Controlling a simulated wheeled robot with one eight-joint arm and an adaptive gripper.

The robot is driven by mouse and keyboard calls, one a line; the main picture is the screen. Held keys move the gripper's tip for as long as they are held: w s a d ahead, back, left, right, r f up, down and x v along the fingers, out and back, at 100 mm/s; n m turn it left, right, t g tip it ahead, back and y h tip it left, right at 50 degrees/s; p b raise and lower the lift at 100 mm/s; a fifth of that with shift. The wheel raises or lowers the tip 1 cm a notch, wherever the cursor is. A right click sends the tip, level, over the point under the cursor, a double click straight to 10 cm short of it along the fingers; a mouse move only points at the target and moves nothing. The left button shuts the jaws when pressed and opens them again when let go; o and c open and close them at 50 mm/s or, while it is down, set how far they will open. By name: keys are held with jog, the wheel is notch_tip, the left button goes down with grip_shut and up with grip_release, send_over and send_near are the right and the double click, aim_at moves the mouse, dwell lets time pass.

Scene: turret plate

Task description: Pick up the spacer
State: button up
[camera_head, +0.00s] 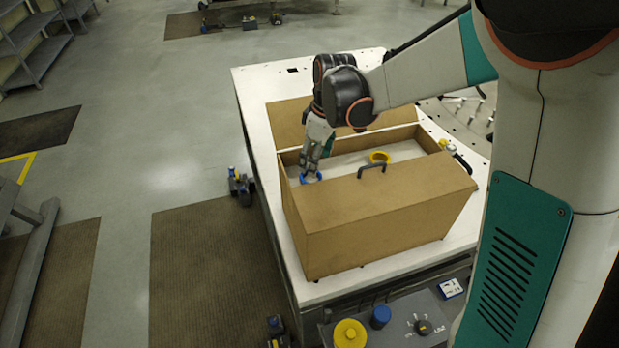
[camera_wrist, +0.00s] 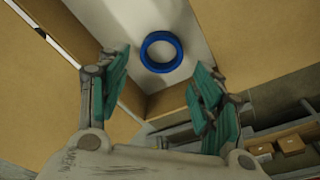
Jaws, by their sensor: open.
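A blue ring (camera_wrist: 160,69), which looks like the spacer, lies flat on the white floor inside a brown open-topped box (camera_head: 385,220). In the head view, the ring (camera_head: 317,177) shows only partly beside my fingers near the box's left end. My gripper (camera_head: 311,165) points down into the box. In the wrist view, my gripper (camera_wrist: 160,72) is open, with its teal-padded fingers to the left and right of the ring and nothing between them. The ring appears beyond the fingertips; I cannot tell the exact gap.
The box's brown walls stand close around my gripper. The box stands on a white table (camera_head: 262,120). A control panel (camera_head: 400,322) is in front.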

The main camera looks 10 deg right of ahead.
aim_at(310, 181)
jog(key=shift+w+a+f, duration=0.1)
jog(key=shift+a+f, duration=0.05)
jog(key=shift+f, duration=0.9)
jog(key=shift+w+a+f, duration=0.1)
jog(key=shift+a+f, duration=0.1)
jog(key=shift+f, duration=0.8)
jog(key=shift+a+f, duration=0.15)
jog(key=shift+f, duration=0.9)
jog(key=c, duration=0.8)
